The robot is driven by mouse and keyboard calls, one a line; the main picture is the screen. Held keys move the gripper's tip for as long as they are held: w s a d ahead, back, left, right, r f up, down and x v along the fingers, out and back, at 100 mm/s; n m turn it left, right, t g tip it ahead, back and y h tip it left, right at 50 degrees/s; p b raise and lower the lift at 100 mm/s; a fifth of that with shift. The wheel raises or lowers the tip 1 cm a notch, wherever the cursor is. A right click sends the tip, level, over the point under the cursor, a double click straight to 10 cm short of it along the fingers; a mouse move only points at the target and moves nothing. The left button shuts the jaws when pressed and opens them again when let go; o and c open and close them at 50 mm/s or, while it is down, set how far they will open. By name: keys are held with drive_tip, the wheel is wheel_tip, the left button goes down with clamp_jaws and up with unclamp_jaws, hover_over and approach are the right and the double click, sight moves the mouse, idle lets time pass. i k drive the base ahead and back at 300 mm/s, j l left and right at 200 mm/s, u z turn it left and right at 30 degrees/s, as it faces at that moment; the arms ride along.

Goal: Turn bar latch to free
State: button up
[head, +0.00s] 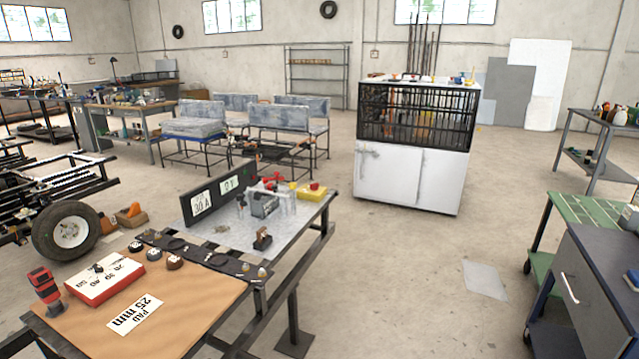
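No part is clear enough for me to name surely as the bar latch. A small grey and clear fixture (265,205) stands on the metal plate (225,232) of the near workbench. A small dark clamp-like part (262,239) sits in front of it, near the plate's right edge. Red parts (274,181) stand behind the fixture, and a yellow block with a red knob (311,191) is at the back right corner. My gripper is not in view.
A dark panel with displays (218,192) stands along the plate's left side. Open floor (415,265) lies right of the workbench.

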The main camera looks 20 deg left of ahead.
sight(293, 186)
drive_tip(key=i+l+u, duration=0.15)
drive_tip(key=i+u, duration=0.3)
drive_tip(key=i+l+u, duration=0.35)
drive_tip(key=u, duration=0.15)
drive_tip(key=i+l+u, duration=0.6)
drive_tip(key=l, duration=0.15)
drive_tip(key=i+l+u, duration=0.1)
drive_tip(key=l, duration=0.2)
drive_tip(key=i+l+u, duration=0.15)
drive_tip(key=l, duration=0.15)
drive_tip(key=i+j, duration=0.1)
drive_tip(key=i, duration=0.35)
drive_tip(key=i+j+z, duration=0.1)
drive_tip(key=i, duration=0.35)
